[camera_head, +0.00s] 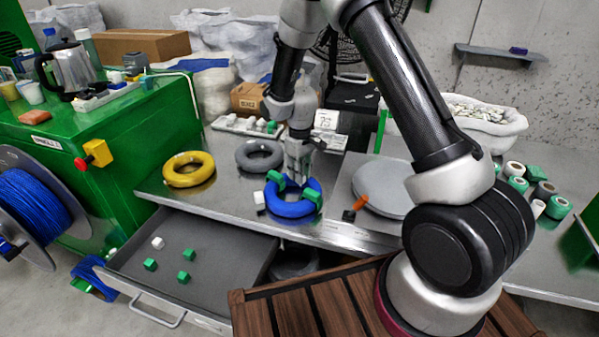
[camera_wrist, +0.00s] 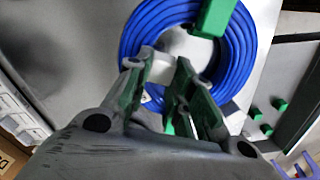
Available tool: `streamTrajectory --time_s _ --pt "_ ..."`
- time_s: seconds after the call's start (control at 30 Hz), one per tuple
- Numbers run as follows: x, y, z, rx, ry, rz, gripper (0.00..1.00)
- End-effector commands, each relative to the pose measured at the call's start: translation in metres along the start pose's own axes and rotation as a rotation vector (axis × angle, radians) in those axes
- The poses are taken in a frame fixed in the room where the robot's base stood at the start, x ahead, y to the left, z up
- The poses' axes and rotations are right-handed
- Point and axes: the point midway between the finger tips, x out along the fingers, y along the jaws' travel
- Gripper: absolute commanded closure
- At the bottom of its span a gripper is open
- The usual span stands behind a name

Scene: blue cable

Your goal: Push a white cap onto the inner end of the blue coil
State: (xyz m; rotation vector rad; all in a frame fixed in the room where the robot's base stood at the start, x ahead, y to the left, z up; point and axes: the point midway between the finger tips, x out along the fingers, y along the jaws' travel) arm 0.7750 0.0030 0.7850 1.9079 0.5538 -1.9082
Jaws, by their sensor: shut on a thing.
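The blue coil (camera_head: 290,208) lies flat near the table's front edge, with green clips (camera_head: 312,196) around it. In the wrist view the blue coil (camera_wrist: 143,20) fills the top, with a green clip (camera_wrist: 213,18) across it. My gripper (camera_head: 296,180) points down over the coil's back inner side. Its green-lined fingers (camera_wrist: 165,62) are shut on a small pale piece that looks like a white cap, mostly hidden by the fingers. The coil's inner end is hard to make out.
Yellow (camera_head: 189,170) and grey (camera_head: 259,156) coils lie behind and left. A round grey plate (camera_head: 385,188) and an orange-handled tool (camera_head: 357,207) are to the right.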

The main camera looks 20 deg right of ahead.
Motion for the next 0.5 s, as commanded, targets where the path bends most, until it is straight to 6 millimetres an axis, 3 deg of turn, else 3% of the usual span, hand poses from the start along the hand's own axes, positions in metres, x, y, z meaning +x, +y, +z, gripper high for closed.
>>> streamTrajectory --time_s 0.5 --pt "0.0041 0.0000 0.0000 0.000 0.000 0.000 0.89"
